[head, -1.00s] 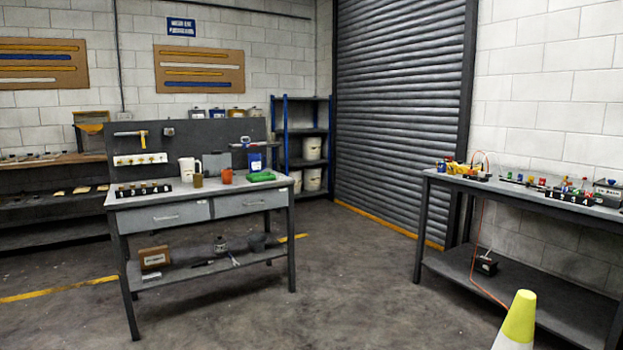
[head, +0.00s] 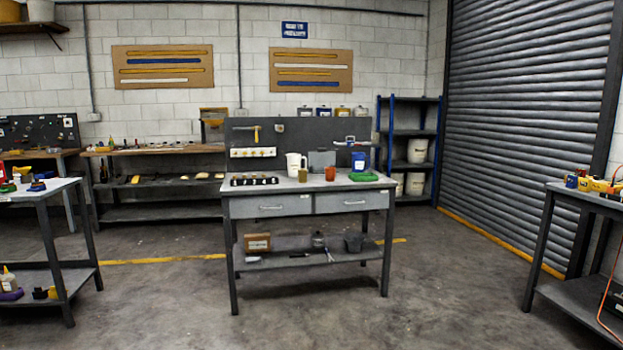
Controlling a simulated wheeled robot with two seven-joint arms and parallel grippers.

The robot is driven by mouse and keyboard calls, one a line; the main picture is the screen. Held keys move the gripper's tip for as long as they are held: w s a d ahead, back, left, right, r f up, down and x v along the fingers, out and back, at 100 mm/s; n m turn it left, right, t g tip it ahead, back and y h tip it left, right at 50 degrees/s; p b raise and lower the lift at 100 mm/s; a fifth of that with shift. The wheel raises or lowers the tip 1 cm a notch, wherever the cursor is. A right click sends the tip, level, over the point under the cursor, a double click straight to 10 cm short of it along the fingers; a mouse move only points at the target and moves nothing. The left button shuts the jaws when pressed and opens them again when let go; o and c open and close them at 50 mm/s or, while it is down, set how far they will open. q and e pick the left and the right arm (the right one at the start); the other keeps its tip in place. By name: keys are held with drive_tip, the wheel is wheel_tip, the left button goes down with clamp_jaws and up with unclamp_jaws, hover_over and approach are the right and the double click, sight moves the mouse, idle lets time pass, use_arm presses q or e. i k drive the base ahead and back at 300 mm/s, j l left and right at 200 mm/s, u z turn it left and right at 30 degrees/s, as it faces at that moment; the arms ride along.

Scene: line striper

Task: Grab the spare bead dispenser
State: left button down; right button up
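I cannot make out which thing is the spare bead dispenser; nothing in the head view can be read as one. The central grey workbench (head: 300,190) carries a white jug (head: 293,164), a tan cup (head: 303,175), an orange cup (head: 330,173), a blue container (head: 359,161), a green item (head: 363,176) and a black rack (head: 254,180) of small parts. A yellow-handled tool (head: 256,134) hangs on its back panel. Neither of my grippers is in view.
A bench (head: 30,192) stands at the left and another bench (head: 590,197) at the right. A long shelf bench (head: 155,150) runs along the back wall. A blue-framed rack (head: 410,140) stands beside the roller door (head: 525,110). The floor (head: 440,290) in front is clear.

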sight(302, 173)
drive_tip(key=i+l, duration=0.2)
drive_tip(key=l, duration=0.2)
drive_tip(key=i+l, duration=0.2)
drive_tip(key=l, duration=0.2)
drive_tip(key=i+l, duration=0.25)
drive_tip(key=l, duration=0.15)
drive_tip(key=i+l, duration=0.2)
drive_tip(key=l, duration=0.2)
drive_tip(key=i+l, duration=0.15)
drive_tip(key=i, duration=0.65)
drive_tip(key=i+l, duration=0.1)
drive_tip(key=i, duration=0.7)
drive_tip(key=i+j, duration=0.55)
drive_tip(key=i+j+u, duration=0.1)
drive_tip(key=i+j, duration=0.45)
drive_tip(key=i, duration=0.15)
